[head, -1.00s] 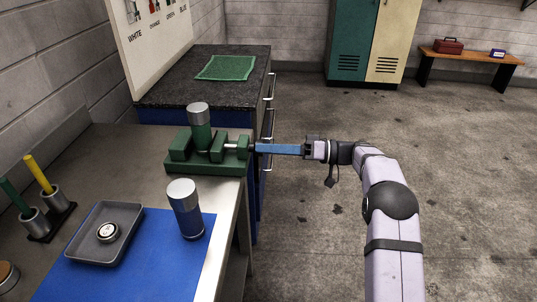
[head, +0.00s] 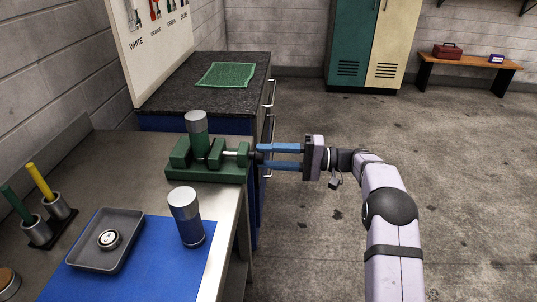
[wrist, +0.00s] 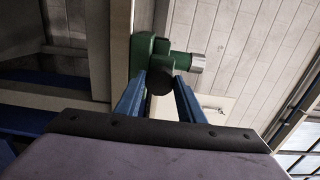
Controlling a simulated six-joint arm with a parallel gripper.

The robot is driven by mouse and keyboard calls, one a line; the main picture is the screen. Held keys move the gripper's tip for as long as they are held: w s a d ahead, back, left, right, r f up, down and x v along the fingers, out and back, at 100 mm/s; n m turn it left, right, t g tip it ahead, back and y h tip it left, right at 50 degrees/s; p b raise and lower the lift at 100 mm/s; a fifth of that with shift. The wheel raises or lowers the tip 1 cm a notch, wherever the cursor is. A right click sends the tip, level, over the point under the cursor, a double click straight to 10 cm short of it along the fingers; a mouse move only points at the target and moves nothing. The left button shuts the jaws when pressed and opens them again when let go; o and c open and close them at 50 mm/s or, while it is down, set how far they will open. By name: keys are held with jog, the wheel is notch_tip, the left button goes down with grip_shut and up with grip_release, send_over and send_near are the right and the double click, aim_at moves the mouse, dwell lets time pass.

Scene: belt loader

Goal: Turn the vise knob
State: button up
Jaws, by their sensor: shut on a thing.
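The green vise (head: 205,172) stands at the right edge of the metal bench, its screw pointing right. An upright green cylinder with a metallic top (head: 196,124) sits between its jaws. The dark round vise knob (head: 256,157) is at the right end of the screw. My gripper (head: 261,155) reaches in from the right, its blue fingers shut on the knob from two sides. In the wrist view the knob (wrist: 160,82) shows between the fingertips of my gripper (wrist: 161,79), with the green vise (wrist: 140,50) behind; the fingers hide part of it.
A blue mat (head: 140,262) holds a grey tray (head: 133,225) with a round metal part (head: 108,239); a dark cylinder with a metallic top (head: 187,218) stands beside the tray. A dark-topped cabinet with handles (head: 160,92) stands behind the vise. The floor to the right is clear.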

jog(key=shift+m, duration=0.6)
jog(key=o, duration=1)
jog(key=shift+o, duration=0.2)
jog(key=shift+d, duration=0.1)
jog(key=d+b, duration=0.1)
jog(key=d, duration=0.6)
jog(key=shift+d, duration=0.1)
